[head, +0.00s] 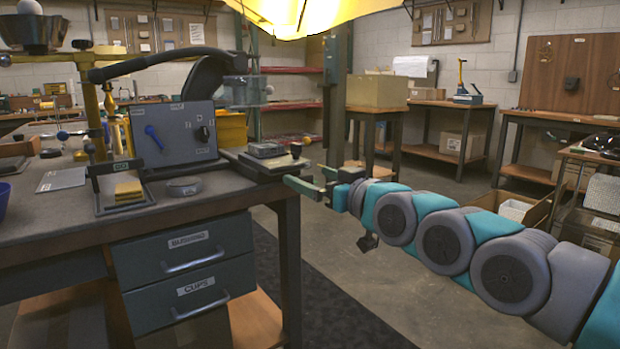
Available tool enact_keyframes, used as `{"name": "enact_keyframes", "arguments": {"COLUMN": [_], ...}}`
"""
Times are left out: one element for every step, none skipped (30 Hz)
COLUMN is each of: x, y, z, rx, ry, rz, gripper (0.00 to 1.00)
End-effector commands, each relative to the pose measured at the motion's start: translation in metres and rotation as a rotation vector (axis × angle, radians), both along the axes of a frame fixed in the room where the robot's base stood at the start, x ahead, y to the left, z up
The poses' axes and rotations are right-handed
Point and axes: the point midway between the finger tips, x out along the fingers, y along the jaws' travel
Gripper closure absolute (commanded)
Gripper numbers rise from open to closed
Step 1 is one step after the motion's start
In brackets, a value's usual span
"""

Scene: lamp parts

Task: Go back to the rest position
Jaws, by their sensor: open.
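My gripper (306,180) is open and empty in the head view. It is just off the right end of the workbench (50,236), at about the height of its top. My teal and grey arm stretches in from the right side. A small flat grey device (266,150) on a dark base sits on the bench corner, close to the left of my fingers. I cannot tell whether a fingertip touches the bench edge. A lit yellow lamp shade (300,12) hangs at the top of the view, partly cut off.
A grey panel box (176,132) with a blue lever stands on the bench. Two closed drawers (190,258) are below. A metal post (336,90) rises behind my gripper. The floor (420,310) below my arm is clear.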

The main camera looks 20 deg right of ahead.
Motion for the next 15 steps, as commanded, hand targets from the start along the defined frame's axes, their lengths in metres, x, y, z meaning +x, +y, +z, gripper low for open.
{"name": "enact_keyframes", "arguments": {"x": [0.0,0.0,0.0,0.0,0.0,0.0,0.0,0.0,0.0,0.0,0.0,-0.002,-0.003,-0.005,-0.009], "y": [0.0,0.0,0.0,0.0,0.0,0.0,0.0,0.0,0.0,0.001,0.003,0.008,0.012,0.018,0.027], "z": [0.0,0.0,0.0,0.0,0.0,0.0,0.0,0.0,-0.001,-0.002,-0.004,-0.009,-0.014,-0.021,-0.033], "rx": [0.0,0.0,0.0,0.0,0.0,0.0,0.0,0.0,-0.001,-0.003,-0.007,-0.017,-0.026,-0.036,-0.054], "ry": [0.0,0.001,0.0,0.001,0.001,0.001,0.001,0.001,0.003,0.007,0.017,0.038,0.062,0.092,0.142], "rz": [0.0,0.0,0.0,0.0,0.0,0.0,0.0,0.0,0.0,0.001,0.004,0.009,0.015,0.022,0.033], "gripper": [0.0,0.0,0.0,0.0,0.0,0.0,0.0,0.0,0.0,0.0,0.0,0.0,0.0,0.0,0.0]}}
